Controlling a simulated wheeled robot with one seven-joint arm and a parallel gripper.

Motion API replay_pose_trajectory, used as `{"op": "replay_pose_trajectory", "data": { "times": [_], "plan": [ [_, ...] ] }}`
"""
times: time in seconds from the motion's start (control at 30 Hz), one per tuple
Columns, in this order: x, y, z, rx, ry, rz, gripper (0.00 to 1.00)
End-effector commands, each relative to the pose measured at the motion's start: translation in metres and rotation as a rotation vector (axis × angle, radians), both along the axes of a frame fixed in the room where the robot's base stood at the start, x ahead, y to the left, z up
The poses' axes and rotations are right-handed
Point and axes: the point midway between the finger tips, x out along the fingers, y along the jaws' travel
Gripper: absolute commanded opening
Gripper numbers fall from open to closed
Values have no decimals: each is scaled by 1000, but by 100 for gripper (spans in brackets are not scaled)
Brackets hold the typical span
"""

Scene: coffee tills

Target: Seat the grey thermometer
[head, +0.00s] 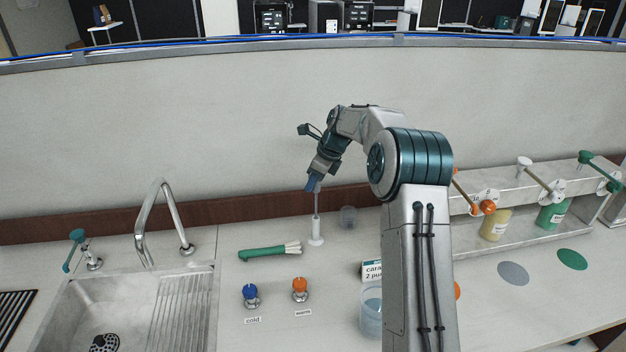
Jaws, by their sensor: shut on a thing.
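My gripper (313,186) is above the back of the counter, pointing down. It is shut on the top of a thin grey rod, the thermometer (317,206), which hangs nearly upright. A small white upright holder (316,232) with a round foot stands on the counter directly below. The rod's lower end meets the top of the holder in this view. I cannot tell whether the tip is inside it or just above or behind it.
Blue (250,293) and orange (300,287) taps are in front. A sink (130,310) is at left. My arm hides part of the counter at right.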

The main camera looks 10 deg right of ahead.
Motion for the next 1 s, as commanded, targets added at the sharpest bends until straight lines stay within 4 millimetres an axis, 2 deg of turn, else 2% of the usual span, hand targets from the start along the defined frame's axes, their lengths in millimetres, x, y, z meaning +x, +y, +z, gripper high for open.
{"op": "replay_pose_trajectory", "data": {
  "times": [1.0],
  "plan": [
    [0, 0, -32, 0, 1, 0, 0]
  ]
}}
